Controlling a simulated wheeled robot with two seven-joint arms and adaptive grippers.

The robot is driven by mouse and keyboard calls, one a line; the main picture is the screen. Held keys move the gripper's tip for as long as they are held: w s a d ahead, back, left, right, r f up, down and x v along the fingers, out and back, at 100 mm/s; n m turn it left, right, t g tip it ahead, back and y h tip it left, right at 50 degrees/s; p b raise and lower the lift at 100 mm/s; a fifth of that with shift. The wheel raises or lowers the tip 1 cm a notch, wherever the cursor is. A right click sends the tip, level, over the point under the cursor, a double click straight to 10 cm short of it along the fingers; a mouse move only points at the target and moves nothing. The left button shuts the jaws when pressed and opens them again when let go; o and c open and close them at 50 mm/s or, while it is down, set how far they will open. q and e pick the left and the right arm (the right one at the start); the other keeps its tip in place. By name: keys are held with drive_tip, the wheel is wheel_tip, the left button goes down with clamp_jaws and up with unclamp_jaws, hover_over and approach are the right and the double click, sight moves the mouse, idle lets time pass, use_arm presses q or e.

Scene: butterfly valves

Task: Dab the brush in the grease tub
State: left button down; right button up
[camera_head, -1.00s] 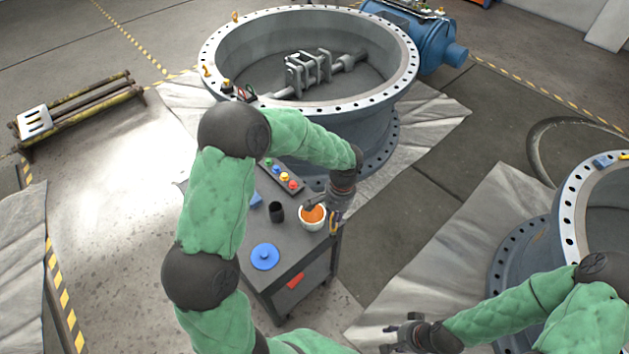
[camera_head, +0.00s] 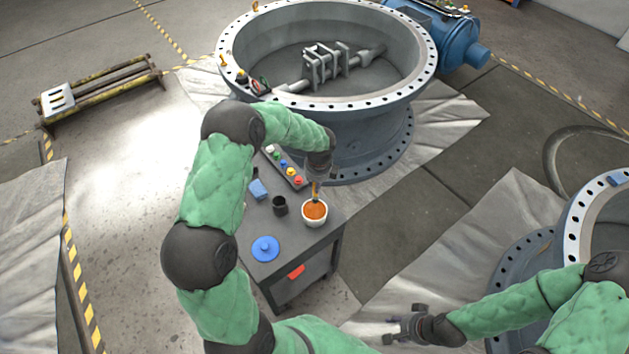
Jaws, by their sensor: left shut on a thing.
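The grease tub (camera_head: 315,221) is a white cup with orange-brown grease, standing on the right side of a dark grey cart top. My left gripper (camera_head: 316,176) is right above the tub, pointing down and shut on the brush (camera_head: 315,192). The brush's lower end reaches the grease or hangs just over it; I cannot tell which. The bristles are hard to make out. My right gripper (camera_head: 398,328) is at the bottom of the view, fingers apart and empty, away from the cart.
On the cart (camera_head: 290,246) are a blue lid (camera_head: 265,249), a black cup (camera_head: 280,205), a blue block (camera_head: 258,189) and a strip of coloured knobs (camera_head: 284,167). A large flanged valve body (camera_head: 372,135) stands just behind. Another flanged ring (camera_head: 573,222) is at the right.

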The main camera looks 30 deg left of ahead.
sight(314, 194)
use_arm(q)
drive_tip(key=shift+w+a+m, duration=0.1)
drive_tip(key=shift+a+m, duration=0.2)
drive_tip(key=shift+m, duration=0.2)
drive_tip(key=shift+f, duration=0.15)
drive_tip(key=shift+f+b, duration=2.5)
drive_tip(key=shift+f, duration=0.4)
drive_tip(key=shift+f+b, duration=0.3)
drive_tip(key=shift+f, duration=0.15)
drive_tip(key=shift+r+p, duration=3.05)
drive_tip(key=shift+r, duration=0.45)
